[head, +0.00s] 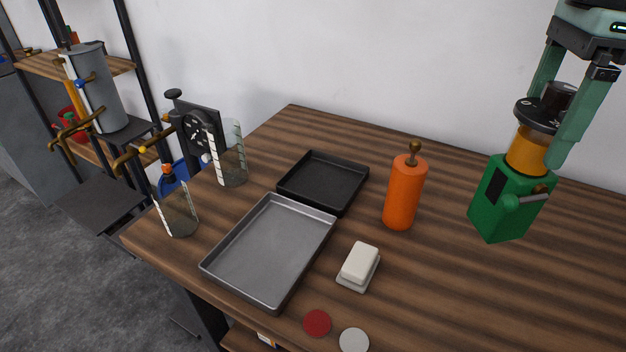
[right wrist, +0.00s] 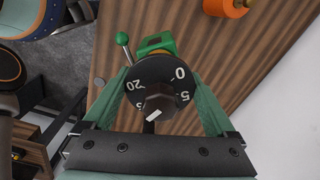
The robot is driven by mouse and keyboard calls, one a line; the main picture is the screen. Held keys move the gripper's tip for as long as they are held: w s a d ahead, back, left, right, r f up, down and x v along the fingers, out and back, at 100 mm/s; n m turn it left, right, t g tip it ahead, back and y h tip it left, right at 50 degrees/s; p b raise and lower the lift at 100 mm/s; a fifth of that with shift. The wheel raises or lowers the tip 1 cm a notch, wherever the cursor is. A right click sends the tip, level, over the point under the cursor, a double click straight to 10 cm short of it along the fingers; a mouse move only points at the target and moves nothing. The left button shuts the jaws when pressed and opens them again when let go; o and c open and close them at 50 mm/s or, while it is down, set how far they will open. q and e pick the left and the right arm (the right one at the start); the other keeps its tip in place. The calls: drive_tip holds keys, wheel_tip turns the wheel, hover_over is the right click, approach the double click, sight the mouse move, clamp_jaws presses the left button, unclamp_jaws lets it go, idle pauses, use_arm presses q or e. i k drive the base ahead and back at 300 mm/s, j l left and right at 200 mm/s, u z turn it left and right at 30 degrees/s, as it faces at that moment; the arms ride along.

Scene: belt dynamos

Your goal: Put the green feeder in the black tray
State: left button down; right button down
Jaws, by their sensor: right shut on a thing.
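The green feeder (head: 503,206) has a green box base with a lever, an amber middle and a black numbered dial on top. It is upright at the right of the table in the head view. My right gripper (head: 557,110) comes from above and is shut on the feeder's black dial top. In the right wrist view the dial (right wrist: 152,86) sits between the fingers of my right gripper (right wrist: 155,100), with the green base (right wrist: 157,43) partly hidden behind it. The black tray (head: 322,181) is empty at the table's middle back. My left gripper is not in view.
An orange bottle (head: 404,192) stands between the black tray and the feeder. A grey metal tray (head: 270,250) lies in front of the black tray.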

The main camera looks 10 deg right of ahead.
sight(326, 186)
drive_tip(key=i+j, duration=0.2)
drive_tip(key=j, duration=0.2)
drive_tip(key=i+j, duration=0.25)
drive_tip(key=j, duration=0.15)
drive_tip(key=i+j, duration=0.2)
drive_tip(key=j, duration=0.15)
